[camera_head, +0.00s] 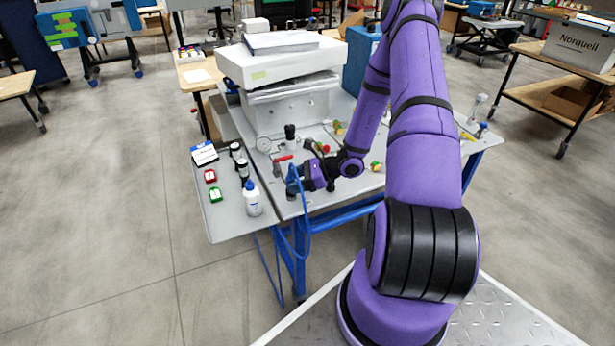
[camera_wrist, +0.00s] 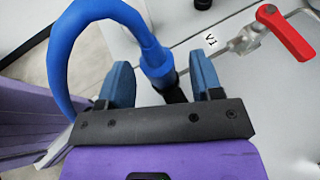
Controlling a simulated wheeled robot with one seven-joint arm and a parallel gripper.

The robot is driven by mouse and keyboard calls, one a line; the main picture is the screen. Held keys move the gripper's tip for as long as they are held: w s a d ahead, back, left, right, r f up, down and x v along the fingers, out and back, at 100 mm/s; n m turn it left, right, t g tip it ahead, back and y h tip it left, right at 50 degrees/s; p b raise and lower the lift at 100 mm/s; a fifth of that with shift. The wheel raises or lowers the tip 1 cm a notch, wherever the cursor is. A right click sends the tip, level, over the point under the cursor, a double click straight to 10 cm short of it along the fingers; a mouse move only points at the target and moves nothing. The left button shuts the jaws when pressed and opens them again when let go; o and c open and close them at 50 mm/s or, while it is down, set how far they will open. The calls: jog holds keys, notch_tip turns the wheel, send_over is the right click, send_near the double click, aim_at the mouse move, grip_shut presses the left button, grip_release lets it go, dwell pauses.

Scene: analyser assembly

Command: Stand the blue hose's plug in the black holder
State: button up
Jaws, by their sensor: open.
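The blue hose (camera_wrist: 62,50) arches over the left of the wrist view. Its thicker blue plug end (camera_wrist: 155,60) points down between my gripper's fingers (camera_wrist: 162,70). The two blue-padded fingers stand apart, one on each side of the plug, with a visible gap on both sides. A black piece (camera_wrist: 174,95) shows directly below the plug; I cannot tell whether it is the holder or the plug's own tip. In the head view my gripper (camera_head: 297,178) is low over the bench's front left part, and the hose (camera_head: 307,225) hangs over the front edge.
A red-handled valve (camera_wrist: 285,35) marked V1 is to the right of the plug. A white bottle (camera_head: 251,198), black cylinders (camera_head: 242,168), and small red (camera_head: 210,176) and green (camera_head: 215,194) items stand on the left side shelf (camera_head: 228,222). A white analyser (camera_head: 280,62) stands behind.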

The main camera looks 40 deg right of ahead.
jog(key=shift+x, duration=0.75)
jog(key=shift+c, duration=0.2)
jog(key=c, duration=1)
jog(key=shift+r, duration=2.25)
